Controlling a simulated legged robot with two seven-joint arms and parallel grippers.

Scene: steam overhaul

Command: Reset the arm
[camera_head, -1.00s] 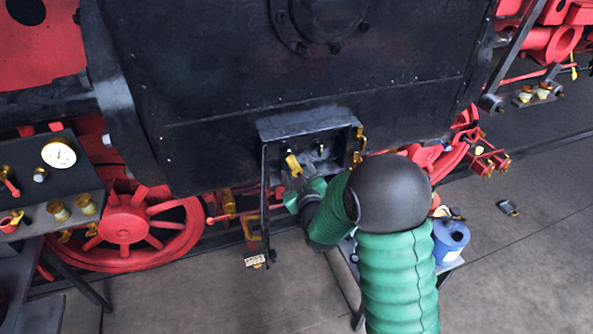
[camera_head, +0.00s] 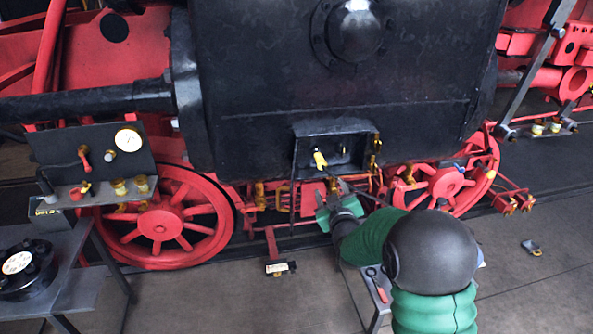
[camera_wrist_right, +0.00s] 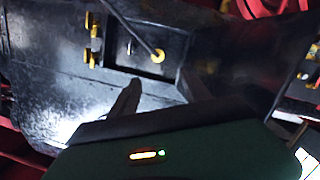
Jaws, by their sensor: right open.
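My right arm, with its green sleeve and black elbow (camera_head: 432,250), reaches in from the lower right in the head view. My right gripper (camera_head: 338,187) is open and empty, just below the open box (camera_head: 335,127) in the black engine side. A yellow lever (camera_head: 320,159) shows in the box. In the right wrist view, dark fingers (camera_wrist_right: 160,95) stand apart below the box opening, where a yellow round knob (camera_wrist_right: 158,55) on a dark rod shows. My fingers look clear of the lever. My left gripper is not in view.
Red wheels (camera_head: 160,224) stand under the black engine body (camera_head: 260,90). A side table (camera_head: 85,265) with a gauge device (camera_head: 22,268) is at the left. A small stand (camera_head: 378,290) is beside my right arm. A small dark item (camera_head: 531,248) lies on the open floor.

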